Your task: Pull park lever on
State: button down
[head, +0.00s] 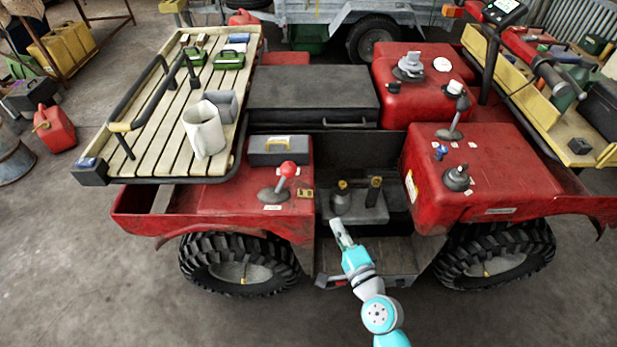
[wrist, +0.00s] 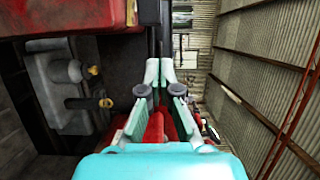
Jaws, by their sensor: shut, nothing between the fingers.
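A lever with a red ball knob (head: 288,170) stands on the left red fender of the quad, with a small label at its base. A lever with a dark knob (head: 459,115) stands on the right red fender. Two short dark posts with yellowish parts, a left one (head: 341,190) and a right one (head: 375,186), rise from a grey block in the footwell. Labels are too small to read, so I cannot tell which is the park lever. My gripper (head: 338,228) is shut and empty, just in front of the grey block. In the wrist view its fingertips (wrist: 161,70) are together.
The grey block (wrist: 62,84) lies left of my gripper in the wrist view. A slatted wooden rack (head: 165,125) with a pale jug (head: 204,130) is at left. Red fenders flank the footwell. Bare concrete floor (head: 90,270) is open in front.

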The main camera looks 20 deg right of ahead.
aim_at(282, 183)
jog(key=w+r, duration=0.1)
jog(key=w+r+m, duration=0.1)
jog(key=w, duration=0.1)
jog(key=w+d+r+m, duration=0.1)
jog(key=shift+w+r+t+y, duration=0.1)
jog(key=shift+w+t+y, duration=0.3)
jog(key=w, duration=0.3)
jog(key=w+a, duration=0.1)
jog(key=w, duration=0.2)
jog(key=w+a+r, duration=0.1)
jog(key=w, duration=0.3)
jog(key=shift+w, duration=0.1)
jog(key=shift+w+a+r, duration=0.1)
jog(key=shift+a+r, duration=0.05)
jog(key=shift+a, duration=0.5)
jog(key=shift+w+a+r, duration=0.1)
jog(key=shift+a+r, duration=0.05)
jog(key=shift+a, duration=0.5)
jog(key=shift+a+r, duration=0.1)
